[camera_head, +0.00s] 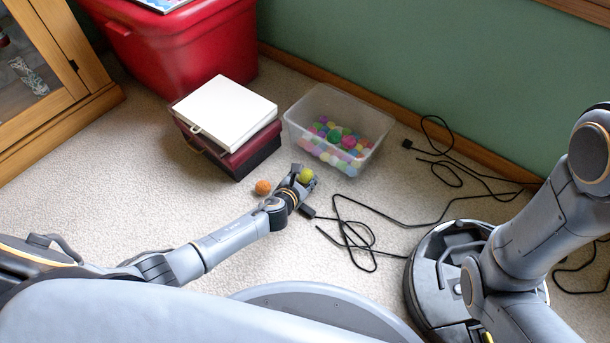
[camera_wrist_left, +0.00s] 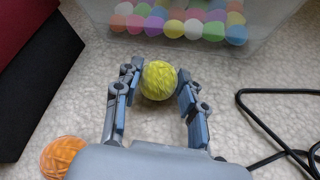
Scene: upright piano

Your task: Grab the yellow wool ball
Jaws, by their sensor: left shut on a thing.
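The yellow wool ball (camera_head: 306,175) is at the fingertips of my left gripper (camera_head: 299,179), in front of the clear bin. In the left wrist view the ball (camera_wrist_left: 159,80) sits between the two fingers of the left gripper (camera_wrist_left: 158,84), which are shut on it. I cannot tell whether the ball is lifted off the carpet. My right arm (camera_head: 540,230) comes in at the right, but its gripper is out of view.
An orange wool ball (camera_head: 263,187) lies left of the gripper. A clear bin (camera_head: 290,122) of coloured balls stands beyond it. A dark red box with a white case (camera_head: 225,112) is at the left. Black cables (camera_head: 400,221) and a robot vacuum (camera_head: 425,285) lie at the right.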

